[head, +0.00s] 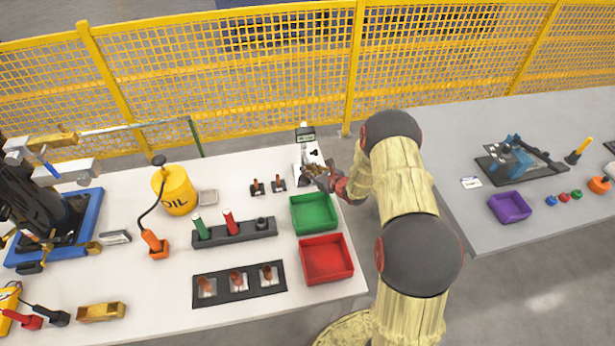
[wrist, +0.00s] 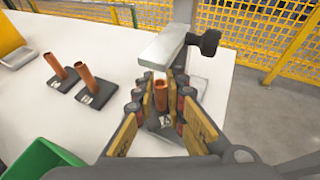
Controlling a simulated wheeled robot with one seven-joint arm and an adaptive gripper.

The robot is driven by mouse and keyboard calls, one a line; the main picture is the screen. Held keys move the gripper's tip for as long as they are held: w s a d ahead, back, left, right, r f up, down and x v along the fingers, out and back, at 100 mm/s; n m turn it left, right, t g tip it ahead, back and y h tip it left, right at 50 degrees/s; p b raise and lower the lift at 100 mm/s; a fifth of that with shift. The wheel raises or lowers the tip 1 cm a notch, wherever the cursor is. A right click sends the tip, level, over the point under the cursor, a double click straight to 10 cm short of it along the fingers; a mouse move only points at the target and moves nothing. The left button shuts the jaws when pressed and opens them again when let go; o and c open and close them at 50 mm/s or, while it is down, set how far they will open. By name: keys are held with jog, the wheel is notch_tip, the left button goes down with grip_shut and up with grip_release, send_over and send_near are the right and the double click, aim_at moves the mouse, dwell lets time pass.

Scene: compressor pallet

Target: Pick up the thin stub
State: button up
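Two copper stubs stand upright on small dark bases in the wrist view, a left one (wrist: 55,66) and a right one (wrist: 84,74). They also show in the head view, the left one (head: 254,185) and the right one (head: 277,180). A third copper stub (wrist: 165,98) stands between the fingers of my gripper (wrist: 166,105), partly hidden by them. I cannot tell for sure which stub is the thin one. My gripper is open, with its fingers on either side of the third stub. In the head view my gripper (head: 324,180) hides this stub.
A grey device with a flat head (wrist: 162,44) and a black knob stands just beyond my gripper. A green bin (head: 314,213) and a red bin (head: 326,258) sit nearer. A dark tray (head: 239,292) holds several copper pieces. An oil can (head: 174,190) stands left.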

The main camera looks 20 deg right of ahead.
grip_shut()
jog(key=shift+r, duration=0.15)
